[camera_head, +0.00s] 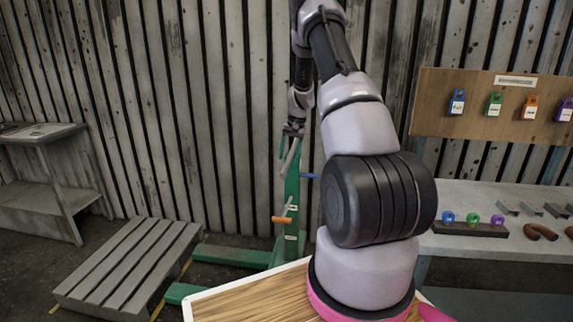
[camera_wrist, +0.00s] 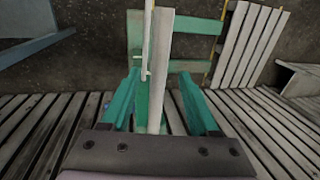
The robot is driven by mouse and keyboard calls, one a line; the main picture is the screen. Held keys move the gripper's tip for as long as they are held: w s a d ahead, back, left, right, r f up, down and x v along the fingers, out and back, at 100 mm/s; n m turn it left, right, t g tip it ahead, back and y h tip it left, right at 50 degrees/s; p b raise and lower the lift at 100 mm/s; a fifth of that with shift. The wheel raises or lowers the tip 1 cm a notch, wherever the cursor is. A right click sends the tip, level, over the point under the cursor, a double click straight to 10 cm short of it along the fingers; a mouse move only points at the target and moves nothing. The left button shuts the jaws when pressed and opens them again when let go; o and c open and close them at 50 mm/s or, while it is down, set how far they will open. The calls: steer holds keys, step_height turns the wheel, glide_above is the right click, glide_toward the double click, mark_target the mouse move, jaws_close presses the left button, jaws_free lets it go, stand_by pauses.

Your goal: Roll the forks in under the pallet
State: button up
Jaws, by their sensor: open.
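The grey slatted pallet (camera_head: 130,262) lies on the floor at the left in the head view, and at the top right in the wrist view (camera_wrist: 250,45). A green lift truck stands right of it, with an upright mast (camera_head: 291,195) and two low forks (camera_head: 232,256) pointing at the pallet. The fork tips (camera_wrist: 208,27) end close to the pallet's near side; none shows under it. My gripper (camera_wrist: 159,74) is open above the truck. A pale bar (camera_wrist: 160,50) shows between its green fingers in the wrist view; whether they touch it is unclear.
Yellow floor lines (camera_head: 158,308) run beside the pallet. A grey table (camera_head: 45,165) stands at the far left. A wooden worktop (camera_head: 245,300) lies in front, and a bench (camera_head: 480,245) with parts is at the right. A slatted wall closes the back.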

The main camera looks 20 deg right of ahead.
mark_target(287, 165)
steer(key=shift+w+a+f, duration=0.1)
steer(key=shift+a+f, duration=0.05)
steer(key=shift+f, duration=0.8)
steer(key=shift+w+a+f, duration=0.1)
steer(key=shift+a+f, duration=0.05)
steer(key=shift+f, duration=0.75)
jaws_close()
